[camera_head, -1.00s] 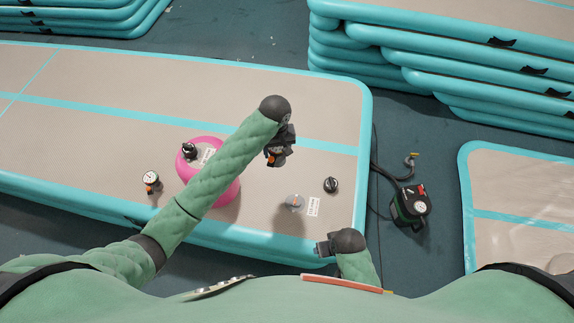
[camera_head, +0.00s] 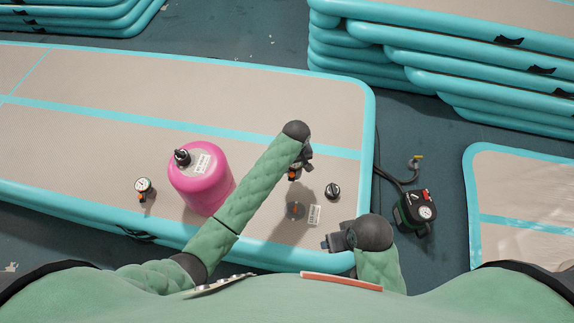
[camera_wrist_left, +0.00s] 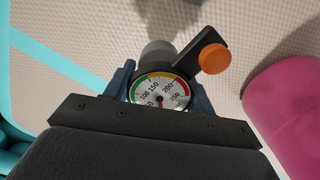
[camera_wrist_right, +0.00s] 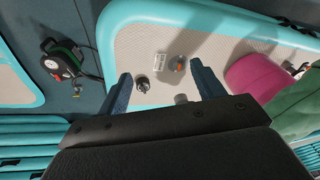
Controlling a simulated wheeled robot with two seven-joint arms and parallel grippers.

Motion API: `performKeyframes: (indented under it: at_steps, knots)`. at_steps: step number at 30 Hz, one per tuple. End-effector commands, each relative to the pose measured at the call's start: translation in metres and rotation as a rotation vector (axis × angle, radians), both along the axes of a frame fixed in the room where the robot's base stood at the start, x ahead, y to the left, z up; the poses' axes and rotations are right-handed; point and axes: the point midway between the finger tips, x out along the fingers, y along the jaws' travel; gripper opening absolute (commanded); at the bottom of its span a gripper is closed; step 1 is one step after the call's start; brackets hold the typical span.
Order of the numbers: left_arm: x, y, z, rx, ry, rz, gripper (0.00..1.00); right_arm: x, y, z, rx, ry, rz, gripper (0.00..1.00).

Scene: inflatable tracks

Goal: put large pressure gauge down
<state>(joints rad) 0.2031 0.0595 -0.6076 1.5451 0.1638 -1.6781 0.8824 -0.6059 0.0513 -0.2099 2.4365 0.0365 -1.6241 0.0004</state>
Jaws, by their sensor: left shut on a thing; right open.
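My left gripper (camera_head: 299,168) is shut on the large pressure gauge (camera_wrist_left: 160,93). In the left wrist view the gauge's white dial with a green, yellow and red scale sits between the fingers, with a grey cylindrical part and an orange knob beyond it. The head view shows it only partly, below the wrist. The gauge is held over the beige track (camera_head: 262,232); its clearance is hard to tell. My right gripper (camera_head: 332,242) is open and empty at the track's front right edge; its spread fingers show in the right wrist view (camera_wrist_right: 160,82).
A pink tank (camera_head: 198,187) stands left of my left arm, with a small gauge (camera_head: 143,185) beyond it. A round item (camera_head: 295,209), a white label (camera_head: 315,214) and a black knob (camera_head: 333,191) lie right of the arm. A pump (camera_head: 416,209) is on the floor.

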Motion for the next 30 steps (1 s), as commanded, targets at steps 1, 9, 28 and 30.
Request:
performKeyframes:
  at_steps: [1,9,28,30]
  knots:
    - [0.008,0.007,-0.005,0.003,0.002,0.001,0.29,-0.001,-0.002,0.003,-0.003,0.004,-0.002,0.68]
    - [0.036,0.026,-0.026,0.000,0.001,0.000,0.29,-0.003,-0.007,0.008,-0.015,0.017,-0.008,0.68]
    - [0.038,0.028,-0.068,-0.001,0.000,0.000,0.29,-0.008,-0.015,0.017,-0.032,0.044,-0.017,0.68]
    - [0.038,0.028,-0.068,-0.001,0.000,0.000,0.29,-0.008,-0.015,0.017,-0.032,0.044,-0.017,0.68]
